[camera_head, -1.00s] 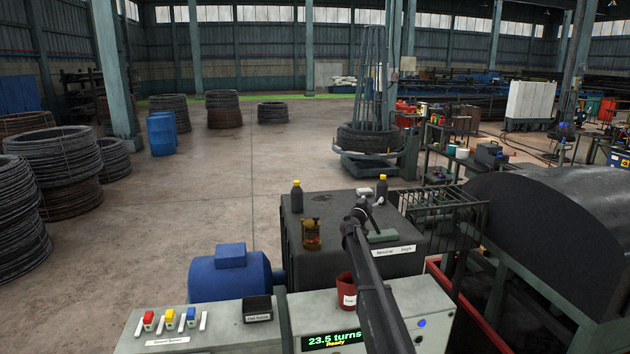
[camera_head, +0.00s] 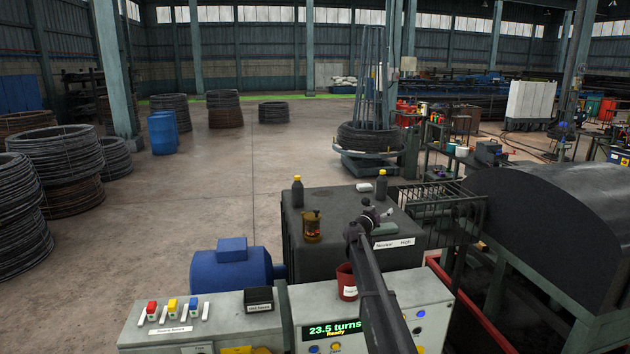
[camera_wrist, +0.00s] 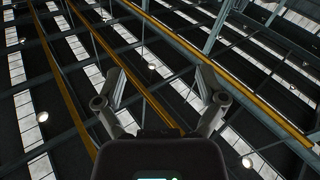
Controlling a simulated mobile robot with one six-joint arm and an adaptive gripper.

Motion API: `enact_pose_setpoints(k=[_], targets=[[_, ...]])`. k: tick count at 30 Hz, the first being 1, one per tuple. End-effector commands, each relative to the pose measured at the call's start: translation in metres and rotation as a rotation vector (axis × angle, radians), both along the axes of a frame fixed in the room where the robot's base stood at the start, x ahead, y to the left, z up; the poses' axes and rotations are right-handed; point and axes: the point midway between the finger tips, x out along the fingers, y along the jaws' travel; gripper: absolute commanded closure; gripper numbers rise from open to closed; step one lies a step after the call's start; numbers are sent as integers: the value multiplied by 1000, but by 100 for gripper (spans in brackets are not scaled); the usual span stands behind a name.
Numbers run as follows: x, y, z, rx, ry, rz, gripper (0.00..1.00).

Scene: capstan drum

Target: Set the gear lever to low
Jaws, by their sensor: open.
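The dark gearbox-like housing (camera_head: 330,262) stands in the middle of the head view. A white label (camera_head: 393,243) on it reads "Neutral" and "High"; no "Low" marking is readable, and my arm covers the area to its left. A grey-green block (camera_head: 386,229) lies just behind the label. I cannot clearly make out the gear lever, which may be hidden by my arm. My gripper (camera_head: 377,212) appears over the housing top, small and dark. In the wrist view my gripper (camera_wrist: 160,86) has its two fingers spread with nothing between them, facing the roof beams.
On the housing stand a brown oil can (camera_head: 312,227) and dark bottles (camera_head: 297,192) (camera_head: 381,184). A red cup (camera_head: 347,283) and a control panel (camera_head: 335,328) reading "23.5 turns Ready" are in front. A blue motor (camera_head: 232,270) is left; a large dark drum cover (camera_head: 560,225) is right.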

Motion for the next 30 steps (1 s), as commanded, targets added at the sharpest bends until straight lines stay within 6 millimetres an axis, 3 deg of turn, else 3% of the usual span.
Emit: enact_pose_setpoints(k=[8,16,23,30], targets=[[-73,-24,-59,79,135,-113,10],[-180,-42,-151,218,416,-221,10],[-274,-35,-229,351,703,-220,10],[-373,-8,-303,489,1016,-114,10]])
